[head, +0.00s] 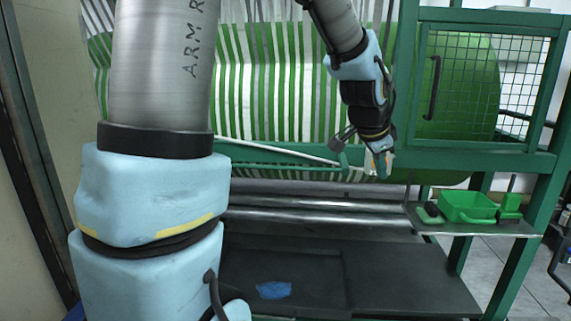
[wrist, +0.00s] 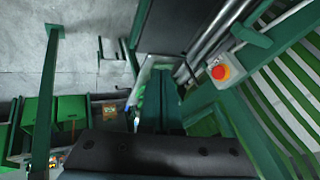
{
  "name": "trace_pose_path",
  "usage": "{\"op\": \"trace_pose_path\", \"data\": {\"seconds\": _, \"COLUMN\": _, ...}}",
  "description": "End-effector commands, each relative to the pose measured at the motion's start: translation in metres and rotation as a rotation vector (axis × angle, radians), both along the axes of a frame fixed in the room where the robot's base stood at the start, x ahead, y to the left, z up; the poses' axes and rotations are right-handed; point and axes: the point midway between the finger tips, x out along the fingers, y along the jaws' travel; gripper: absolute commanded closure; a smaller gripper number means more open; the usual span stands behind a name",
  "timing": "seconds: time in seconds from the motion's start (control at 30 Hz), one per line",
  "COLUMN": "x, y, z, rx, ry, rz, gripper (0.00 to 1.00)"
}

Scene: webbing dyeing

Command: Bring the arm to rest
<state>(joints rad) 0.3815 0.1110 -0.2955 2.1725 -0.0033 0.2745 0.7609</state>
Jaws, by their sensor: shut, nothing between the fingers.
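My gripper (head: 379,165) hangs at the end of my arm in the head view, pointing down in front of the green machine frame, near its right-hand side. It looks shut and empty, with its fingertips small and partly blended with the frame behind. A dark part of my wrist fills the bottom of the wrist view. My light blue padded arm covers the left of the head view.
Behind stands the machine with green and white webbing (head: 270,85) and a mesh door (head: 480,85). A shelf (head: 470,229) holds a green tray (head: 467,206). A blue cloth (head: 273,290) lies on the dark platform (head: 390,285). A red button (wrist: 221,72) shows in the wrist view.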

Motion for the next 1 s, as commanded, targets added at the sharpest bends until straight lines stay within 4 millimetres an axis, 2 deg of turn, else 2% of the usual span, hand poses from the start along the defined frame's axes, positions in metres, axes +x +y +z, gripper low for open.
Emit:
{"op": "trace_pose_path", "data": {"seconds": 0.27, "x": 0.002, "y": 0.068, "z": -0.028, "rx": 0.001, "ry": 0.119, "rz": 0.245, "gripper": 1.00}}
{"op": "trace_pose_path", "data": {"seconds": 0.43, "x": -0.008, "y": 0.131, "z": -0.053, "rx": -0.006, "ry": 0.229, "rz": 0.493, "gripper": 1.00}}
{"op": "trace_pose_path", "data": {"seconds": 0.6, "x": -0.041, "y": 0.215, "z": -0.084, "rx": -0.029, "ry": 0.380, "rz": 0.871, "gripper": 1.00}}
{"op": "trace_pose_path", "data": {"seconds": 0.7, "x": -0.066, "y": 0.252, "z": -0.098, "rx": -0.045, "ry": 0.455, "rz": 1.073, "gripper": 1.00}}
{"op": "trace_pose_path", "data": {"seconds": 0.83, "x": -0.087, "y": 0.276, "z": -0.107, "rx": -0.059, "ry": 0.511, "rz": 1.228, "gripper": 1.00}}
{"op": "trace_pose_path", "data": {"seconds": 1.0, "x": -0.094, "y": 0.282, "z": -0.110, "rx": -0.064, "ry": 0.526, "rz": 1.276, "gripper": 1.00}}
